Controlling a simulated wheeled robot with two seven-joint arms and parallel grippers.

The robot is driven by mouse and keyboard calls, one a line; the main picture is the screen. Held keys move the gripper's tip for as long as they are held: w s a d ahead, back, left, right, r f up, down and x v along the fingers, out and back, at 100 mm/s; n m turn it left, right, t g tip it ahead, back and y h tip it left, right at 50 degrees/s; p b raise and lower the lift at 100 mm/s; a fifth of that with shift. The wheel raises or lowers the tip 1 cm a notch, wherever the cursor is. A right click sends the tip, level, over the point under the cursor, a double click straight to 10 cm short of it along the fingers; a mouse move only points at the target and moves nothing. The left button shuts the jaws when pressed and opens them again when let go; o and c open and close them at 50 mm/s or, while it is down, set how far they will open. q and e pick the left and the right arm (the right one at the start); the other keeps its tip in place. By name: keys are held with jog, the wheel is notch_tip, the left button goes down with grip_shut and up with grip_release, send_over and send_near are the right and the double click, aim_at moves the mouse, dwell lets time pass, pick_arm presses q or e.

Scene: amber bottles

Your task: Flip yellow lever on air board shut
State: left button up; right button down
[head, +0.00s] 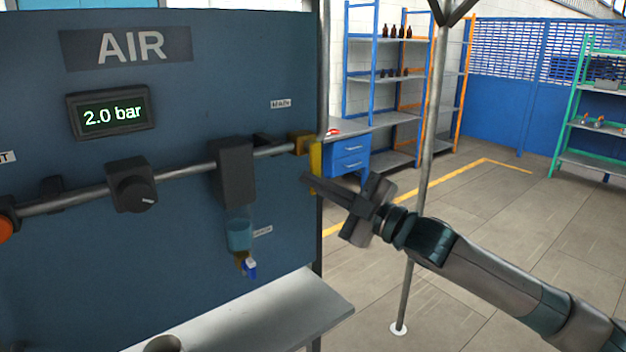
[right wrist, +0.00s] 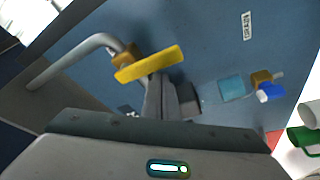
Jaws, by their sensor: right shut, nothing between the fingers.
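The blue air board (head: 60,120) fills the left of the head view. Its yellow lever (head: 316,168) hangs down from a brass valve (head: 301,142) at the right end of the pipe, near the board's right edge. In the right wrist view the yellow lever (right wrist: 150,63) lies across the picture just beyond my fingers, with the brass valve (right wrist: 126,56) behind it. My right gripper (head: 308,180) is shut and empty, its fingertips close beside the lever's lower part; I cannot tell whether they touch. My left gripper is not in view.
On the pipe sit a black knob (head: 134,186) and a filter unit (head: 233,170) with a blue-handled drain tap (head: 249,267). The display (head: 110,112) reads 2.0 bar. A pale bench (head: 290,310) stands below. A thin metal post (head: 424,180) stands beside my right arm.

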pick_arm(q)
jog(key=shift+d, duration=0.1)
pick_arm(e)
jog(key=shift+w+d+f, duration=0.2)
jog(key=shift+w+d, duration=0.05)
dwell(0.5)
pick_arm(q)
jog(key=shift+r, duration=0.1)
